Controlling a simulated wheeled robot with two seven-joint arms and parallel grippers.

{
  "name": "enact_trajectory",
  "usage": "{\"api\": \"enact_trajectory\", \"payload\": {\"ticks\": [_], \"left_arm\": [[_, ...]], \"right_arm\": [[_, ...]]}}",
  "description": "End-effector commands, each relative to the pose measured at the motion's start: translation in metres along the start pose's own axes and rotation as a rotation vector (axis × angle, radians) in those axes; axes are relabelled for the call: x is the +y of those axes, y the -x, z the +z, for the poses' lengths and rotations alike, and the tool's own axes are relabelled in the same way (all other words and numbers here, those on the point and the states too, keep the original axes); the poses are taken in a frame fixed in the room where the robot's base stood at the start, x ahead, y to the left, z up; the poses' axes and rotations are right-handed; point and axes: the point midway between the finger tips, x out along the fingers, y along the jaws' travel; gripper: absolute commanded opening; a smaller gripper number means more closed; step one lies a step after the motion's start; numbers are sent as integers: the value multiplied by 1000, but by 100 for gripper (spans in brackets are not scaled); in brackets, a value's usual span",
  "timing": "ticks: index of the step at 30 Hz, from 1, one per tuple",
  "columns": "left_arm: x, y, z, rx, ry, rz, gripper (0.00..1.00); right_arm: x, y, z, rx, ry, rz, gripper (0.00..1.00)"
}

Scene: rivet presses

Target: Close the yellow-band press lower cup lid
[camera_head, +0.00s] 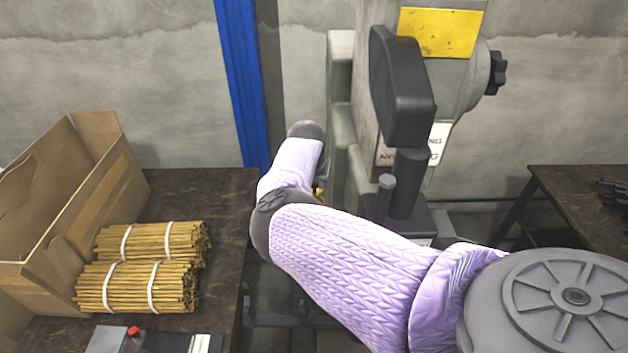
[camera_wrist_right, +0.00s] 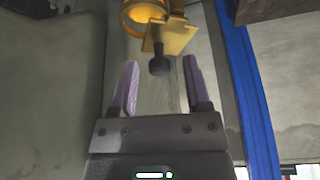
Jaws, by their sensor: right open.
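The press (camera_head: 345,120) stands in the middle of the head view, with a yellow band (camera_head: 440,32) near its top. Its lower part is mostly hidden behind my right arm. A small bit of yellow (camera_head: 319,192) shows beside the arm. In the right wrist view, a yellow ring-shaped cup (camera_wrist_right: 145,12) with a flat yellow lid plate (camera_wrist_right: 178,38) is at the top. A dark round knob (camera_wrist_right: 158,67) hangs from it. My right gripper (camera_wrist_right: 160,60) is open, its two purple fingers on either side of the knob, apart from it. My left gripper is not in view.
A dark table (camera_head: 215,215) at left holds a cardboard box (camera_head: 105,135) and bundles of yellow sticks (camera_head: 150,265). A blue post (camera_head: 240,75) rises behind, left of the press. Another table (camera_head: 575,190) stands at right.

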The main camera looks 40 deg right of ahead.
Motion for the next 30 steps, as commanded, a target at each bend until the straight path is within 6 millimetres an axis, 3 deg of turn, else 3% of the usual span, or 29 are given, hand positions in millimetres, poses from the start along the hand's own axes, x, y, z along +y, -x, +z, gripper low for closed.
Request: {"api": "enact_trajectory", "payload": {"ticks": [5,14,30], "left_arm": [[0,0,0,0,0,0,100],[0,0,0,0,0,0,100],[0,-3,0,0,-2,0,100]], "right_arm": [[0,0,0,0,0,0,62],[0,1,0,1,1,-1,0],[2,1,1,2,-82,35,0]]}}
